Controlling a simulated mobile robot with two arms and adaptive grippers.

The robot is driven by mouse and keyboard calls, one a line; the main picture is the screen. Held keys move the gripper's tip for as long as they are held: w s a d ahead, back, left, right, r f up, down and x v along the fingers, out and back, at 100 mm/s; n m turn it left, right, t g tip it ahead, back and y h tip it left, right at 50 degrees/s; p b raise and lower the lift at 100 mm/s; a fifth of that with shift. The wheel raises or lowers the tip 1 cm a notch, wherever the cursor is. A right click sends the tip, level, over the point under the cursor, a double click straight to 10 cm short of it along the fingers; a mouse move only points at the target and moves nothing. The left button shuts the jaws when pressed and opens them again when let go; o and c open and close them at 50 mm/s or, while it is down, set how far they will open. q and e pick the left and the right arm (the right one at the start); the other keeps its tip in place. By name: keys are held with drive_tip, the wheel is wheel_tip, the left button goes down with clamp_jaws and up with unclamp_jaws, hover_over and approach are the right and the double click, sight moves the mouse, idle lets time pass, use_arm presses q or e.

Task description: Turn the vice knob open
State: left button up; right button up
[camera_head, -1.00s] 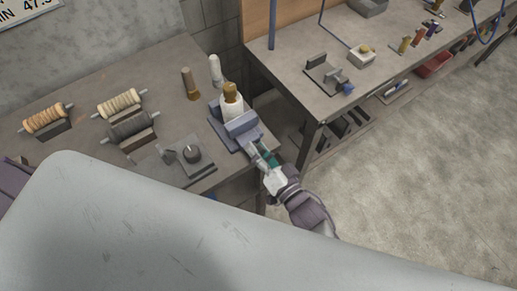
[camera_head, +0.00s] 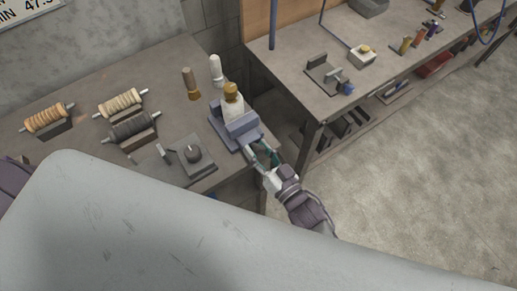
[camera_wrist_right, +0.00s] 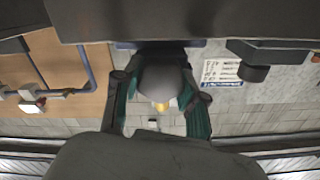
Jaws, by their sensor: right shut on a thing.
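The blue-grey vice (camera_head: 226,133) stands at the right corner of the left workbench. A white, bottle-like piece with a brown top (camera_head: 232,103) stands upright between its jaws. My right gripper (camera_head: 262,152) reaches the vice's near right side, and its fingers are shut on the vice knob. In the right wrist view the rounded grey knob (camera_wrist_right: 165,82) sits between the two teal-padded fingers (camera_wrist_right: 163,100). In the head view the fingers mostly hide the knob. My left gripper is in neither view.
A brown-handled piece (camera_head: 190,82) and a white piece (camera_head: 216,70) stand behind the vice. Several spools (camera_head: 120,103) and a dark fixture with a round knob (camera_head: 192,154) are to its left. A second bench (camera_head: 300,85) stands to the right, with open floor beyond.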

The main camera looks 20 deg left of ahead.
drive_tip(key=n, duration=0.4)
drive_tip(key=shift+r+n, duration=0.1)
drive_tip(key=shift+n, duration=0.2)
drive_tip(key=n, duration=0.3)
drive_tip(key=shift+s+n, duration=0.1)
drive_tip(key=shift+n, duration=0.2)
drive_tip(key=n+b, duration=0.1)
drive_tip(key=n, duration=0.3)
drive_tip(key=shift+a+n, duration=0.1)
drive_tip(key=shift+n, duration=0.2)
drive_tip(key=shift+s+n+b, duration=0.1)
drive_tip(key=shift+n+b, duration=0.45)
drive_tip(key=shift+n, duration=1.55)
drive_tip(key=o, duration=0.9)
drive_tip(key=shift+f, duration=0.2)
